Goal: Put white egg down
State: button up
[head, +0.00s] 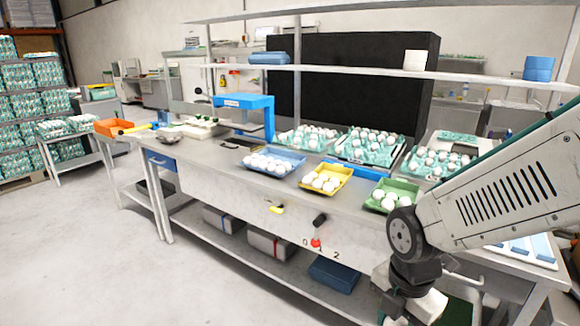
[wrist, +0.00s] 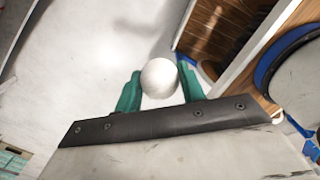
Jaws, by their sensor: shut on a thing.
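A white egg (wrist: 159,78) is held between the two green fingertips of my gripper (wrist: 160,85) in the wrist view. My gripper is shut on it, and the egg hangs above a pale grey surface. In the head view my arm reaches in from the right, in front of the workbench, and the egg cannot be made out there. On the bench stand a blue tray (head: 250,170), a yellow tray (head: 345,186) and a green tray (head: 408,184), each with white eggs in it.
Several teal egg cartons (head: 368,158) with eggs stand behind the coloured trays. A blue stand (head: 262,104) is on the bench, and an orange bin (head: 113,127) at its far left. A shelf runs above. In the wrist view a brown slatted thing (wrist: 215,30) lies right of the egg.

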jog(key=shift+s, duration=0.35)
jog(key=shift+w+d+m, duration=0.25)
jog(key=shift+m, duration=0.25)
jog(key=shift+a+r+m, duration=0.1)
jog(key=shift+a+m, duration=0.2)
jog(key=shift+m, duration=0.3)
jog(key=shift+w+a+r+m, duration=0.1)
jog(key=shift+w+m, duration=0.2)
jog(key=shift+m, duration=0.1)
jog(key=w+d+m, duration=0.1)
jog(key=w+m, duration=1.6)
jog(key=w, duration=0.2)
jog(key=w+d+f+m, duration=0.5)
jog(key=w+d+f, duration=0.3)
jog(key=f, duration=0.2)
jog(key=w+d+r, duration=0.1)
jog(key=w+r, duration=0.6)
jog(key=w, duration=0.5)
jog(key=w+d+r, duration=0.1)
jog(key=w+r, duration=0.7)
jog(key=w, duration=0.4)
jog(key=shift+w+d, duration=0.15)
jog(key=shift+d, duration=0.2)
